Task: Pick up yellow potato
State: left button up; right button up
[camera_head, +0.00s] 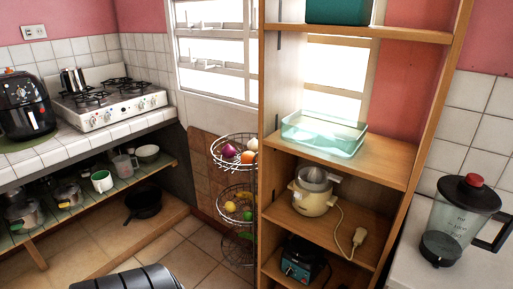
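A wire basket stand (236,167) stands left of the wooden shelf. Its upper basket holds a purple onion (229,150), an orange round item (247,157) and a pale item (252,144). The lower basket holds a yellow round item (230,206) and other small yellow and green items. These are small in the picture, and I cannot tell which of them is the yellow potato. The shelf's upright hides the right side of the stand. Neither of my grippers is in view.
The open wooden shelf (398,165) holds a glass dish (323,134), a cream juicer (313,192) with a cord, and a teal appliance (301,262). A blender jug (460,215) stands on the right counter. A stove (110,103) is at left. Tiled floor (196,245) before the basket stand is clear.

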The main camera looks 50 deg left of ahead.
aim_at(230, 206)
jog(key=u, duration=1.95)
